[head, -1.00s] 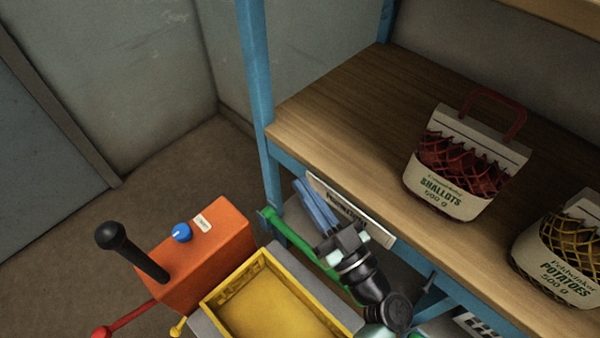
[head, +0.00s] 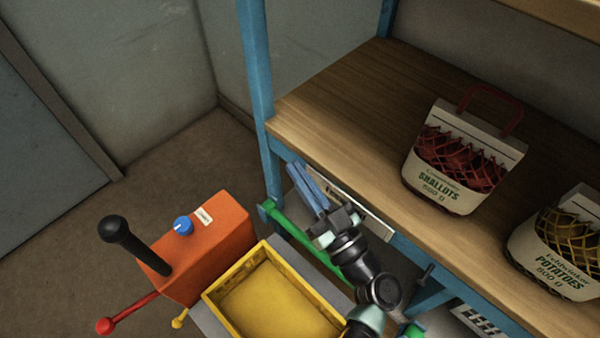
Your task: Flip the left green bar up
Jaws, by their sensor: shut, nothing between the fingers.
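The left green bar (head: 291,230) slants below the front of the wooden shelf. It runs from a green pivot end by the blue post down to the right and passes behind my arm. My gripper (head: 299,168) has blue fingers lying close together, pointing up and left, shut and empty. In the picture it is just above and right of the bar's left part, in front of the shelf edge. I cannot tell whether it touches the bar. A second green piece (head: 414,330) shows at the bottom right, mostly hidden by my arm.
A white label plate (head: 350,202) hangs at the shelf edge, partly behind my gripper. A shallots sack (head: 440,190) and a potatoes sack (head: 552,262) stand on the wooden shelf (head: 340,110). A yellow tray (head: 220,311) and an orange box (head: 205,250) are below left.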

